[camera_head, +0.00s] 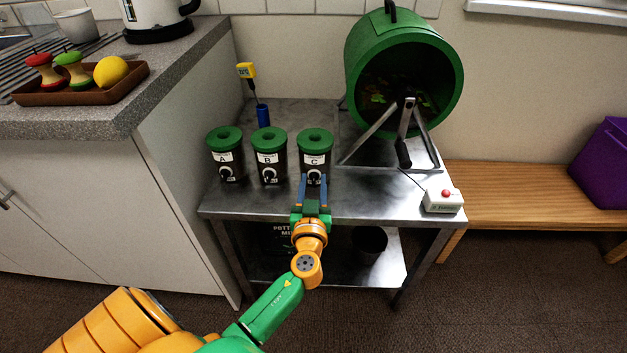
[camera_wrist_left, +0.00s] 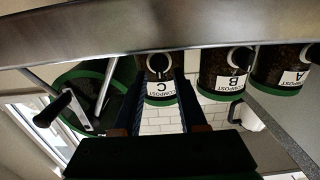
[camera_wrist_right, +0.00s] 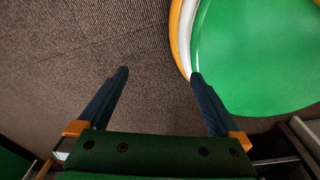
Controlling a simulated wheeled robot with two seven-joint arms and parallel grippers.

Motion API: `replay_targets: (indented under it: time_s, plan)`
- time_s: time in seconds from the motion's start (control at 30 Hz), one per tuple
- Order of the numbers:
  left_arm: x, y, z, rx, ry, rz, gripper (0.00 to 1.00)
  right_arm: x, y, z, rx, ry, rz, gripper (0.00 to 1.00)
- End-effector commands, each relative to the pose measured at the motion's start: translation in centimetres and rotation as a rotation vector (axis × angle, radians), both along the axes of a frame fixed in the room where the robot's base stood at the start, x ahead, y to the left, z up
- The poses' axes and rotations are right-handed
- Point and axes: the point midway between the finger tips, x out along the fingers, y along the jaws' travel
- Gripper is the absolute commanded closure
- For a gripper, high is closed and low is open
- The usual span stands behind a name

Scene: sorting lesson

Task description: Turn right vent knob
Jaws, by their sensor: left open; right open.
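The right jar, C (camera_head: 315,159), stands at the right end of a row of three dark compost jars with green lids on the metal table. My left gripper (camera_head: 313,181) is open in front of jar C, with one finger on each side of the knob. I cannot tell whether the fingers touch it. My right gripper (camera_wrist_right: 158,75) is open and empty above the floor, seen only in the right wrist view.
Jars A (camera_head: 226,157) and B (camera_head: 270,157) stand left of jar C. A green drum (camera_head: 375,38) on metal legs stands behind right. A white box with a red button (camera_head: 443,201) is at the table's right corner. A counter (camera_head: 150,100) borders the left.

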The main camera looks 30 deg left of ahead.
Motion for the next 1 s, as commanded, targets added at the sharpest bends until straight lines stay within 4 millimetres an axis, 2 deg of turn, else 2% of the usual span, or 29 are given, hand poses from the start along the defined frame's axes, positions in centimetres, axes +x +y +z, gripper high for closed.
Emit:
replay_targets:
  time_s: [0.2,0.27,0.37,0.77,1.0]
  plan:
    - [0.1,0.1,-0.1,0.000,0.000,0.000,0.59,0.1,0.2,0.0,0.002,-0.001,0.000,0.00]
    - [0.1,0.1,-0.1,0.001,0.001,-0.001,0.72,0.2,0.2,0.0,0.004,-0.002,0.000,0.00]
    - [0.1,0.1,-0.1,0.000,0.001,-0.001,0.99,0.4,0.2,0.0,0.003,-0.005,0.000,0.00]
    - [0.1,0.0,-0.1,0.019,0.013,-0.001,1.00,1.0,0.3,-0.1,0.004,-0.016,0.001,0.00]
    - [0.2,-0.1,-0.2,0.124,0.076,-0.001,1.00,1.0,0.2,-0.7,0.004,-0.019,-0.001,0.00]
